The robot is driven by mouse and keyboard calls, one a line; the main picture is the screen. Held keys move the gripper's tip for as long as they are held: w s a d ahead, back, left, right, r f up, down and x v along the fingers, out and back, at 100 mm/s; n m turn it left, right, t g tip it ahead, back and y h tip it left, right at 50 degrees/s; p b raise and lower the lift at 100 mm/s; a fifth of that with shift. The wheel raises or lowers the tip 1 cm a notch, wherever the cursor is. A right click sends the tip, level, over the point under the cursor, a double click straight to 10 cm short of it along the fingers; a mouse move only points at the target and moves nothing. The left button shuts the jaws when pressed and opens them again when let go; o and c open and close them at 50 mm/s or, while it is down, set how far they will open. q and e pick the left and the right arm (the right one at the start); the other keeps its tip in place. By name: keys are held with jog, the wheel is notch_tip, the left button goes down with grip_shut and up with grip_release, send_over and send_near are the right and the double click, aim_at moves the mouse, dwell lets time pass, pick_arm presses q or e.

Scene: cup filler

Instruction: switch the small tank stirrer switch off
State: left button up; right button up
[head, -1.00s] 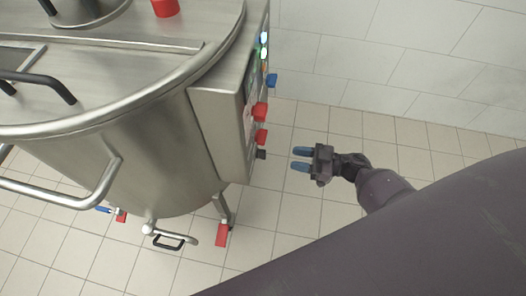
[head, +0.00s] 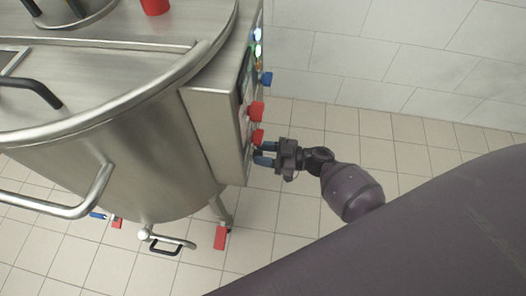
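The small steel tank (head: 130,160) has a control box (head: 215,125) on its right side. Its panel carries a blue knob (head: 265,78), a red knob (head: 256,111) and a lower red knob (head: 257,136). My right gripper (head: 262,154) is at the bottom of this panel, just below the lower red knob. Its two blue fingers are apart, one above the other, and point at the panel. The small black switch at the panel's bottom is mostly hidden by the fingers. I cannot tell whether they touch it. My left gripper is not in view.
A steel handle bar (head: 60,208) sticks out from the tank's front. A drain valve with a black handle (head: 166,247) and a red foot (head: 220,238) are below. Tiled floor right of the box is open, up to the white wall (head: 400,50).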

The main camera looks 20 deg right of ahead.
grip_shut()
